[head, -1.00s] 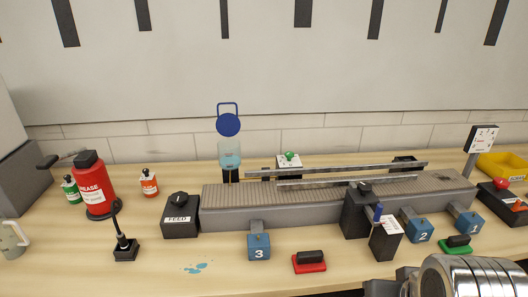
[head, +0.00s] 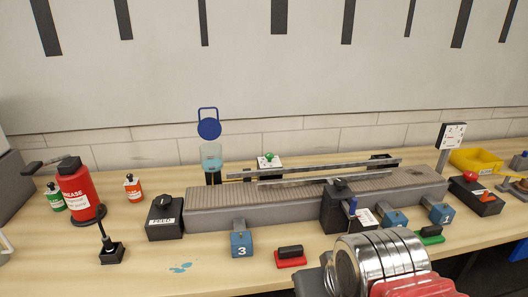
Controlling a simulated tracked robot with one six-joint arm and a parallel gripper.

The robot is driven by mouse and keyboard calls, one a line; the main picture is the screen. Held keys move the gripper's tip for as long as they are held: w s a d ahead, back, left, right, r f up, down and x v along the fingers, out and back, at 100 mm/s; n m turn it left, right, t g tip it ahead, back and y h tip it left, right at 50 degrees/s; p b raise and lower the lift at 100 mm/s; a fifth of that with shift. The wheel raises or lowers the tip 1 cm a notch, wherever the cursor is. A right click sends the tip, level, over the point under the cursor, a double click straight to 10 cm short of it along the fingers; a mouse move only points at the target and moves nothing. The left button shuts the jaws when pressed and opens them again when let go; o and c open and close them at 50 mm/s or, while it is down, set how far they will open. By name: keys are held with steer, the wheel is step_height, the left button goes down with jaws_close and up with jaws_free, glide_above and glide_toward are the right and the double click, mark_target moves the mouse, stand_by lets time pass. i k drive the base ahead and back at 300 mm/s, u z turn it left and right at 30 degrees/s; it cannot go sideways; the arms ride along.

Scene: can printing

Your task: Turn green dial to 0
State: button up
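The green dial (head: 268,156) is a small green knob on a white marked plate (head: 269,163) behind the conveyor, left of its middle. Its markings are too small to read, so I cannot tell its setting. The conveyor's guide rails run in front of it and to its right. My gripper is not seen in the head view, so its state and distance from the dial cannot be told.
The grey conveyor (head: 215,205) lies between me and the dial. A blue round-topped post (head: 209,129) stands left of the dial. The FEED dial box (head: 165,218), blue block 3 (head: 241,244) and a red-based switch (head: 290,258) stand in front. A ribbed silver cylinder (head: 378,262) fills the lower right.

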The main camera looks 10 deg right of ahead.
mark_target(269, 156)
steer(key=z, duration=0.05)
steer(key=i, duration=1)
steer(key=u, duration=0.05)
